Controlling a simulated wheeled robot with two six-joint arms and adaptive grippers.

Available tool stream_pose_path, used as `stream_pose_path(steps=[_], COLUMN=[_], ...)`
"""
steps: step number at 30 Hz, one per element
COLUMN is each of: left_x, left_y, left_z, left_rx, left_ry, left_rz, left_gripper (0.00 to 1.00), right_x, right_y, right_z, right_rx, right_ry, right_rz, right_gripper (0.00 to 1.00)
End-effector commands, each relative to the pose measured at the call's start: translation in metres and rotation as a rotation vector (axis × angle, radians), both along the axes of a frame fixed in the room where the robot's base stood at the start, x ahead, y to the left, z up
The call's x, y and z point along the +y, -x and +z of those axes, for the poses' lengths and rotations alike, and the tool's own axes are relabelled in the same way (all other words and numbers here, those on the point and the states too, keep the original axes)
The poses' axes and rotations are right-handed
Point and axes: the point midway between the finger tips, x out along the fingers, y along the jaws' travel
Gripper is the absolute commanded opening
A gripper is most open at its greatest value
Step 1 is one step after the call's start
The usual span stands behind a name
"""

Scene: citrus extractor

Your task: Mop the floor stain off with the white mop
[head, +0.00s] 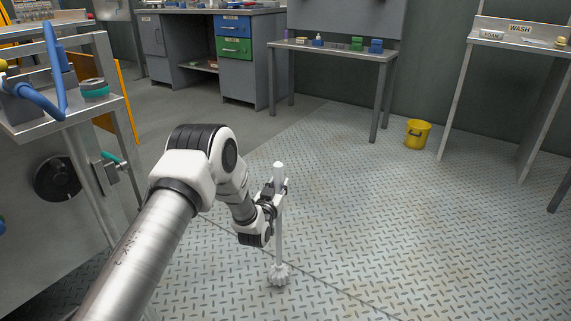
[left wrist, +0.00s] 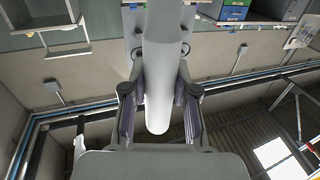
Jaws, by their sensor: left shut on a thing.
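The white mop (head: 279,230) stands upright, with its white mop head (head: 279,274) at the diamond-plate floor. My left gripper (head: 276,194) is shut on the upper part of its handle. In the left wrist view the pale handle (left wrist: 158,85) runs between the two fingers of the left gripper (left wrist: 160,125). I cannot make out a stain on the visible floor; part of the floor is hidden behind my left arm. My right gripper is in neither view.
A yellow bucket (head: 417,134) stands by the back wall. A WASH table (head: 519,42) is at the right and a small table (head: 333,51) at the back. A metal cart (head: 75,117) stands close at the left. The floor (head: 400,215) right of the mop is clear.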

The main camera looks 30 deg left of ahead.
Motion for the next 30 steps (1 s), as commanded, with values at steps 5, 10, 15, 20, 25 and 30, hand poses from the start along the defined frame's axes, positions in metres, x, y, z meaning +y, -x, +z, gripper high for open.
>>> stream_pose_path(steps=[5,10,15,20,25,30], left_x=[0.0,-0.001,-0.001,-0.001,-0.001,-0.001], left_y=[-0.005,-0.009,-0.012,-0.012,-0.012,-0.012], left_z=[0.022,0.037,0.047,0.048,0.048,0.048], left_rx=[-0.006,-0.005,-0.005,-0.005,-0.005,-0.005], left_ry=[-0.001,-0.001,-0.001,-0.001,-0.001,-0.001], left_rz=[-0.001,-0.002,-0.003,-0.003,-0.003,-0.003], left_gripper=[0.0,0.0,0.0,0.0,0.0,0.0], right_x=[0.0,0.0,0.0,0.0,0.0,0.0], right_y=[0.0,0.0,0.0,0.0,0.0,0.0], right_z=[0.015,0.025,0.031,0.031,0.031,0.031], right_rx=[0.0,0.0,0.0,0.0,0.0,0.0], right_ry=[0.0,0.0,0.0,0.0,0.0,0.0], right_rz=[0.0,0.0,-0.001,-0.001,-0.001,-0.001], right_gripper=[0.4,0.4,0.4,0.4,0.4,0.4])
